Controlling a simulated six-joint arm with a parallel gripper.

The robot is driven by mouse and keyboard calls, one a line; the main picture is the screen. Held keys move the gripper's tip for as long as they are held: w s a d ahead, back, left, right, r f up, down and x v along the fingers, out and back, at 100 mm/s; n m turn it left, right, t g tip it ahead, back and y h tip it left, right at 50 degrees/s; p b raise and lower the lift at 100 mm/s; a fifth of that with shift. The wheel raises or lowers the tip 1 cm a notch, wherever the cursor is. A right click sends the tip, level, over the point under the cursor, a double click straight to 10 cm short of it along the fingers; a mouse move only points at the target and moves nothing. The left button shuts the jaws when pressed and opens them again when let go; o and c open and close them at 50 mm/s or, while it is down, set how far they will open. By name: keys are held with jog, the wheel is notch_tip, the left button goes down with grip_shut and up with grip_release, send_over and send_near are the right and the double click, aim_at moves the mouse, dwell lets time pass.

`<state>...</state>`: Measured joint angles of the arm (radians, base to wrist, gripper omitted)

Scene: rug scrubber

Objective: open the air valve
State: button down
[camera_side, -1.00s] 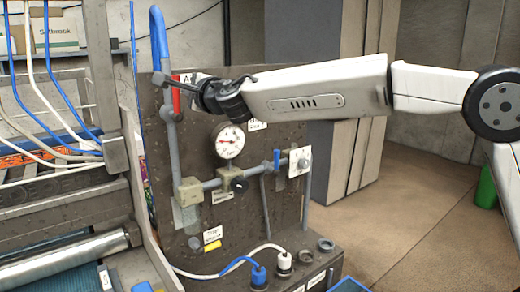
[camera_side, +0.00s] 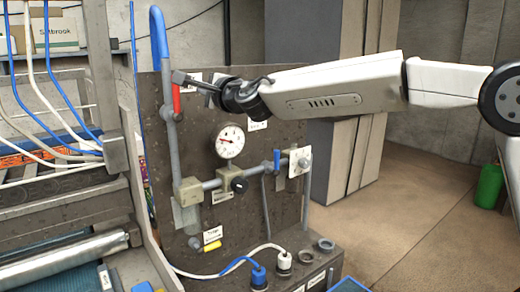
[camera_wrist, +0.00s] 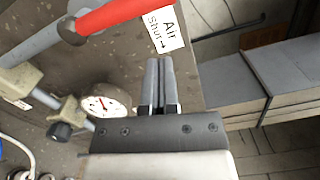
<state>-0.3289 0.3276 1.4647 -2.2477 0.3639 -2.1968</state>
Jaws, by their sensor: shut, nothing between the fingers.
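The air valve's red lever (camera_side: 176,98) stands roughly upright, along the grey pipe on the dark panel in the side view. In the wrist view my gripper (camera_wrist: 158,64) points at bare panel below the label, apart from the lever. The lever's far end is cut off there.
A round gauge (camera_side: 230,141) sits below my gripper. A pipe with a black knob (camera_side: 239,184) and a small blue handle (camera_side: 277,160) runs lower on the panel. A blue hose (camera_side: 159,35) joins the pipe above. A metal frame (camera_side: 104,90) stands at left.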

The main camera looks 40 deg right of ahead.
jog(key=s+d, duration=0.1)
jog(key=s, duration=0.9)
jog(key=shift+s, duration=0.2)
dwell(0.3)
jog(key=s, duration=0.8)
jog(key=shift+s+d, duration=0.25)
jog(key=shift+s, duration=0.15)
jog(key=shift+f, duration=0.15)
